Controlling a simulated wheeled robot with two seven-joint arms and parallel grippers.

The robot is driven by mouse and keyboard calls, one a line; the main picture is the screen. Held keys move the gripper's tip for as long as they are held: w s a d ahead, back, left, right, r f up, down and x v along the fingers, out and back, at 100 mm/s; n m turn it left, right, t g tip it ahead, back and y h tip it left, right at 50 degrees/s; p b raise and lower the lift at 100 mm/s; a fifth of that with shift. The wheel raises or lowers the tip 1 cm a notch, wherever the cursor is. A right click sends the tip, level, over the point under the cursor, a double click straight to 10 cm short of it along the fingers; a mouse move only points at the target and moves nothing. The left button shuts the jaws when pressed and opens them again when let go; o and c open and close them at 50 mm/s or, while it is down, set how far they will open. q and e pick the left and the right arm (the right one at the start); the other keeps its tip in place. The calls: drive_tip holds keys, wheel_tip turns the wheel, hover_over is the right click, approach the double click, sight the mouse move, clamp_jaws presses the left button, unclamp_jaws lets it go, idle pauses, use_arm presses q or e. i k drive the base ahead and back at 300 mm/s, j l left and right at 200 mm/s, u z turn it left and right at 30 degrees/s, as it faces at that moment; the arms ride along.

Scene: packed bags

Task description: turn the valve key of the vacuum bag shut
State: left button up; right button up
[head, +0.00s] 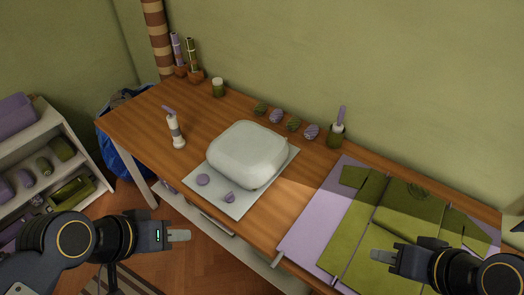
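The vacuum bag is a pale, puffed-up block (246,153) on a flat light grey sheet (238,211) on the wooden table. Two small purple round parts sit on the sheet's near end. The left one is a plain disc (203,180). The right one (229,197) has a raised ridge across it and looks like the valve key; its exact angle is too small to tell. My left gripper (180,235) is empty, in front of the table's near edge. My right gripper (382,256) is empty, above the green cloth. Each shows as one grey block, so any finger gap is hidden.
A white pump bottle (176,131) stands left of the bag. Folded green cloth (408,212) on a lilac sheet (305,232) covers the right side. A shelf (88,169) stands left.

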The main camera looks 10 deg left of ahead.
sight(230, 198)
drive_tip(key=i+j+u, duration=0.1)
drive_tip(key=j+u, duration=0.25)
drive_tip(key=i+j+u, duration=0.1)
drive_tip(key=j+u, duration=0.15)
drive_tip(key=u, duration=0.15)
